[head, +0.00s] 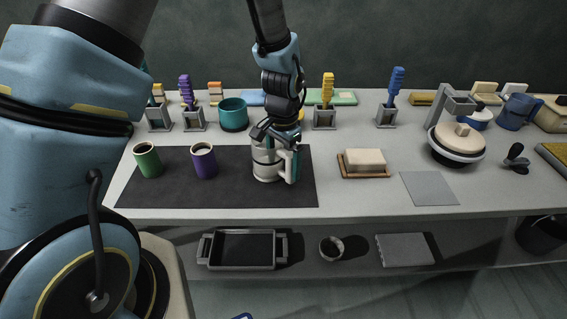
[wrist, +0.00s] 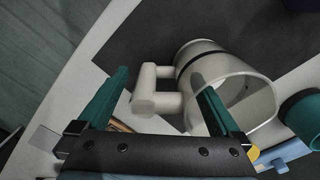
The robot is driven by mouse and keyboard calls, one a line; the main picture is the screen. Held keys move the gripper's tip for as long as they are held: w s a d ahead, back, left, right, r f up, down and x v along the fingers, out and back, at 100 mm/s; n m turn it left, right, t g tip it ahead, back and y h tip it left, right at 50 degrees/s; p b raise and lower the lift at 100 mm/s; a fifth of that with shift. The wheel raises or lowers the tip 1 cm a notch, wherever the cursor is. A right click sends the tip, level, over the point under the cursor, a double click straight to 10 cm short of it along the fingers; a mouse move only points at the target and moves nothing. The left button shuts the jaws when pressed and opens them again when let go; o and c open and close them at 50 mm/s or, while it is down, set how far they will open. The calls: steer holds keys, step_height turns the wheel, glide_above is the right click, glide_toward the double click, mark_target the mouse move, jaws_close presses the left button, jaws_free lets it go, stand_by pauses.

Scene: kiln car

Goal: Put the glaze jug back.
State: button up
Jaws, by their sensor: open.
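A white jug (head: 264,163) with a dark band and a blocky handle (head: 288,168) stands upright on the dark mat (head: 240,193). In the wrist view the jug (wrist: 245,95) has its open mouth toward me. Its handle (wrist: 155,90) lies between the two teal fingers. My gripper (head: 285,158) is open over the handle, with one finger between handle and jug body. The wrist view also shows my gripper (wrist: 165,82) with gaps beside the handle. I cannot tell whether either finger touches it.
A green cup (head: 148,160) and a purple cup (head: 203,161) stand left on the mat. A teal pot (head: 233,114) and several brush holders stand behind. Right are a block on a wooden tray (head: 363,176), a grey sheet (head: 429,188) and a blue jug (head: 515,111). A shelf (head: 310,263) runs below.

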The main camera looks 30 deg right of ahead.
mark_target(283, 153)
steer(key=shift+r+p, duration=1.75)
steer(key=shift+r, duration=0.8)
step_height(283, 153, up, 11)
steer(key=b, duration=0.3)
steer(key=shift+f, duration=0.1)
steer(key=w+a+n, duration=0.3)
steer(key=a, duration=0.6)
steer(key=w+a+n, duration=0.2)
steer(key=a+n, duration=0.2)
steer(key=a, duration=0.4)
steer(key=s+a+n+t, duration=0.1)
steer(key=a+n, duration=0.5)
steer(key=a, duration=0.8)
steer(key=shift+s+a+t, duration=0.3)
steer(key=shift+s+a, duration=0.1)
steer(key=shift+s, duration=0.45)
